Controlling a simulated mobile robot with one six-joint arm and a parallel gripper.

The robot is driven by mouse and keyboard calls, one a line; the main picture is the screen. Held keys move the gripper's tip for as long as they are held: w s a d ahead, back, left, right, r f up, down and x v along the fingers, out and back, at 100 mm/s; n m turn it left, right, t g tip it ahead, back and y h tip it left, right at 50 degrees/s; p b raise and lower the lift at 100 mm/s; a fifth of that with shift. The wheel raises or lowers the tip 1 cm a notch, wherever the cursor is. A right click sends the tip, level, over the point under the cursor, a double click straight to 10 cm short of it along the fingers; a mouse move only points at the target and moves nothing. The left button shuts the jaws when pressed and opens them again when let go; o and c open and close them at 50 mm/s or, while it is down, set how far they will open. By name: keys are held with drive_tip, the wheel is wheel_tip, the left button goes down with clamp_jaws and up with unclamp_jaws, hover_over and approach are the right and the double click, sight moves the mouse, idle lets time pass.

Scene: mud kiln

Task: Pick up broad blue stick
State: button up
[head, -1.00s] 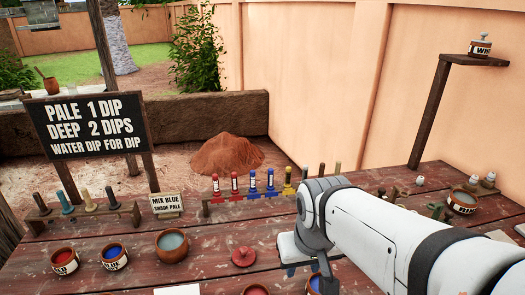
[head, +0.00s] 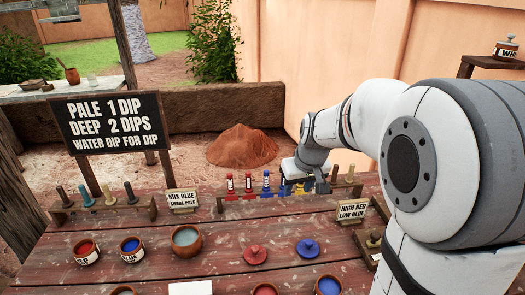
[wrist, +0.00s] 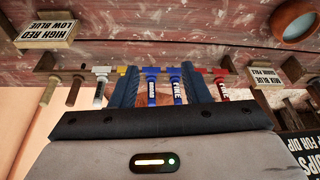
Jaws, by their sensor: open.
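Two blue sticks stand upright side by side in the rack. In the wrist view, the left blue stick (wrist: 151,87) has a small label that seems to read BROAD, and the right blue stick (wrist: 177,87) is labelled FINE. My gripper (wrist: 160,82) is open, with one dark finger on each side of this blue pair in the picture; no contact is visible. In the head view, my gripper (head: 292,187) is at the right part of the rack and partly hides it; one blue stick (head: 266,181) shows clearly there.
Red sticks (head: 231,184) stand left of the blue ones, and a yellow piece (wrist: 122,71) is partly hidden by a finger. Signs (head: 182,199) (head: 352,211) flank the rack. Paint pots (head: 131,248), a water bowl (head: 186,239) and lids (head: 256,254) stand in front.

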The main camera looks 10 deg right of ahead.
drive_tip(key=w+d+f+n+p, duration=0.1)
drive_tip(key=w+f+p, duration=0.15)
drive_tip(key=w, duration=1.15)
drive_tip(key=shift+t, duration=0.4)
drive_tip(key=x, duration=0.6)
drive_tip(key=p+x, duration=0.1)
drive_tip(key=x, duration=0.1)
drive_tip(key=shift+w+a+f, duration=0.3)
drive_tip(key=shift+w+a, duration=0.05)
clamp_jaws()
